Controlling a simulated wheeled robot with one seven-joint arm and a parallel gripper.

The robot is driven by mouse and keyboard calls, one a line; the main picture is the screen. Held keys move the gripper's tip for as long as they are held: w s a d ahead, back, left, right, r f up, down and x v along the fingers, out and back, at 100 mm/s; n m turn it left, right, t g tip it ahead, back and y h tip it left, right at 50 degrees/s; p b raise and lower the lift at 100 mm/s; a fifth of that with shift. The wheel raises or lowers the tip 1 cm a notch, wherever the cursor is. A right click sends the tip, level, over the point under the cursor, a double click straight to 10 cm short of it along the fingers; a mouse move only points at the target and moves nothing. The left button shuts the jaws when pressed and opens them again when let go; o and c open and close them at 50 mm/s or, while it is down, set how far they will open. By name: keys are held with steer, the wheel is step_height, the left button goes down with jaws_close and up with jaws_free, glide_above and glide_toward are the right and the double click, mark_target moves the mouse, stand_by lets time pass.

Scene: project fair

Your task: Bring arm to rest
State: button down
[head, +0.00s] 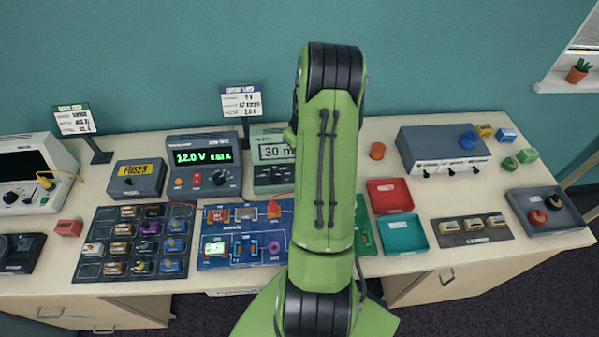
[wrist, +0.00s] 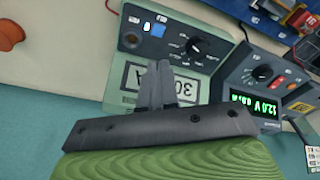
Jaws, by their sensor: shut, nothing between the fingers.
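My green and black arm (head: 328,170) stretches up the middle of the head view over the bench. My gripper is hidden behind it there. In the wrist view my gripper (wrist: 156,82) shows as two grey fingers, close together with nothing between them. They appear in front of the pale green meter (wrist: 188,45) with a "30" display; touching cannot be told. That meter (head: 271,175) is partly covered by my arm in the head view.
The bench (head: 445,271) is crowded. The power supply (head: 204,182) reads 12.0 V. A blue circuit board (head: 232,259) lies close left of my arm. A red tray (head: 390,186) and a teal tray (head: 402,250) lie to the right. A sign (head: 241,102) stands behind.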

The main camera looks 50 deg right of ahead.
steer(key=shift+r, duration=0.4)
steer(key=w+a+r+n+t+h+b, duration=0.1)
steer(key=w+a+r+n+b, duration=0.15)
steer(key=a+r, duration=1.3)
steer(key=s+a+r+t+b, duration=0.1)
steer(key=s+a+b, duration=0.1)
steer(key=s+a, duration=0.5)
steer(key=s+a+r+n+t+y+b, duration=0.1)
steer(key=s+a+b, duration=0.1)
steer(key=s+a, duration=0.5)
steer(key=a, duration=0.5)
steer(key=shift+s+t+y, duration=0.3)
steer(key=shift+s+t, duration=0.05)
steer(key=shift+t, duration=0.05)
